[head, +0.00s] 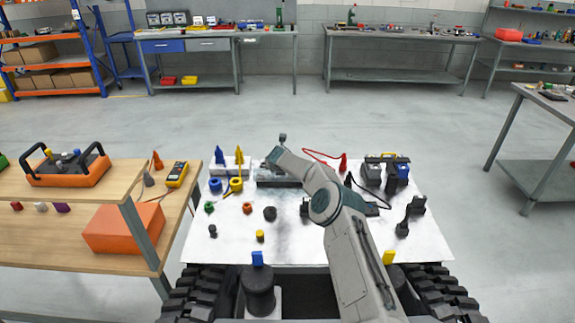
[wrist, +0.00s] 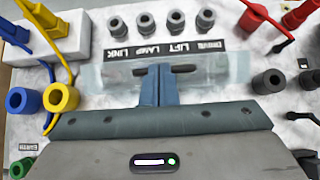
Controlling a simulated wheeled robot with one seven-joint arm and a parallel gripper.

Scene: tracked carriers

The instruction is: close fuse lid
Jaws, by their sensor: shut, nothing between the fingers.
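In the wrist view a clear, pale bluish panel (wrist: 110,76), which looks like the fuse lid, lies across the middle beside a black label strip. Two dark slots show at it, on either side of my fingers. I cannot tell whether it is fully down. My gripper (wrist: 158,72) is shut and empty, its fingertips over the panel's middle; contact cannot be made out. In the head view a dark grey box (head: 267,180) stands at the back of the white table, partly behind my wrist. My fingers are hidden there.
Several dark grey cylinders (wrist: 147,23) stand beyond the label strip. Blue (wrist: 22,100) and yellow (wrist: 61,98) rings with cables lie left, red plugs (wrist: 257,15) right. Knobs stand on the white table (head: 300,245). A wooden bench (head: 95,185) is at left.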

